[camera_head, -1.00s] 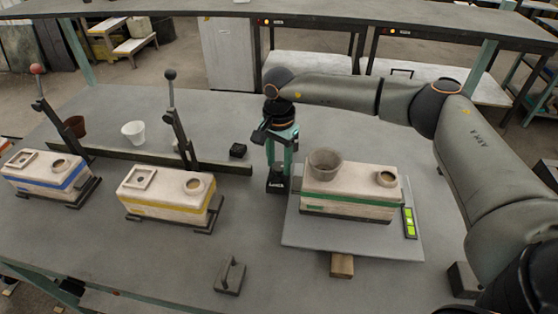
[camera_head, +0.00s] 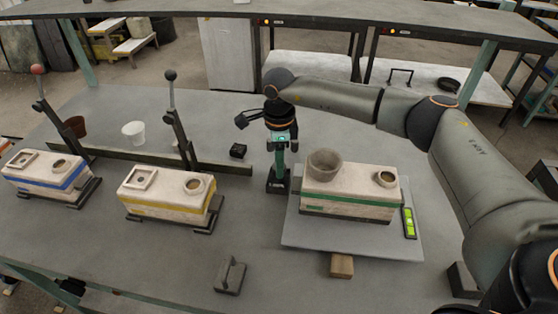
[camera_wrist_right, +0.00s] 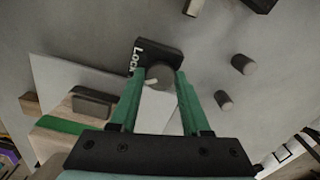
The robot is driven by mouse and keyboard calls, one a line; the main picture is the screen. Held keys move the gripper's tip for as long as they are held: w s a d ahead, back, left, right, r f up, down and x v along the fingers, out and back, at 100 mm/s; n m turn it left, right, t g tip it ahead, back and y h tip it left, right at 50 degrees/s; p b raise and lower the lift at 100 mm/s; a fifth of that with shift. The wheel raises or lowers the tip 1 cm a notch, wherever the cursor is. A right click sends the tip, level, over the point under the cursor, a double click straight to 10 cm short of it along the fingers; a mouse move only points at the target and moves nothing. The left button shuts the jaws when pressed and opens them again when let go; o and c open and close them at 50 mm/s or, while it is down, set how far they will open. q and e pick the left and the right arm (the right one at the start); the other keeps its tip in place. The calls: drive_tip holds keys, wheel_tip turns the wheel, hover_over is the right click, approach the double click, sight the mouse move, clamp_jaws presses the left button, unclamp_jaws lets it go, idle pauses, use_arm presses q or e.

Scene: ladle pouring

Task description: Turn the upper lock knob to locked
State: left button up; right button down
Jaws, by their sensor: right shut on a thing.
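The lock (camera_head: 277,187) is a small dark block with white lettering on the bench, left of the grey plate. In the right wrist view the same block (camera_wrist_right: 172,50) reads "LOCK". Its round grey knob (camera_wrist_right: 158,76) has a pale mark pointing left. My right gripper (camera_head: 279,176) reaches down onto the lock from above. In the wrist view its two teal fingers (camera_wrist_right: 163,80) are shut on the knob, one on each side. In the head view my gripper hides the knob. My left gripper does not show.
Right of the lock, a green-striped mould (camera_head: 345,208) with a grey cup (camera_head: 324,163) stands on a tilted plate (camera_head: 350,245). A yellow-striped mould (camera_head: 160,205) and a lever (camera_head: 178,120) stand left.

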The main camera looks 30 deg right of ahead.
drive_tip(key=m, duration=0.3)
drive_tip(key=shift+m, duration=0.4)
drive_tip(key=shift+m+p, duration=0.3)
drive_tip(key=shift+m, duration=1.4)
drive_tip(key=shift+c, duration=1.8)
unclamp_jaws()
drive_tip(key=shift+r, duration=0.1)
wheel_tip(320, 180, up, 12)
drive_tip(key=b, duration=0.1)
drive_tip(key=shift+r, duration=0.2)
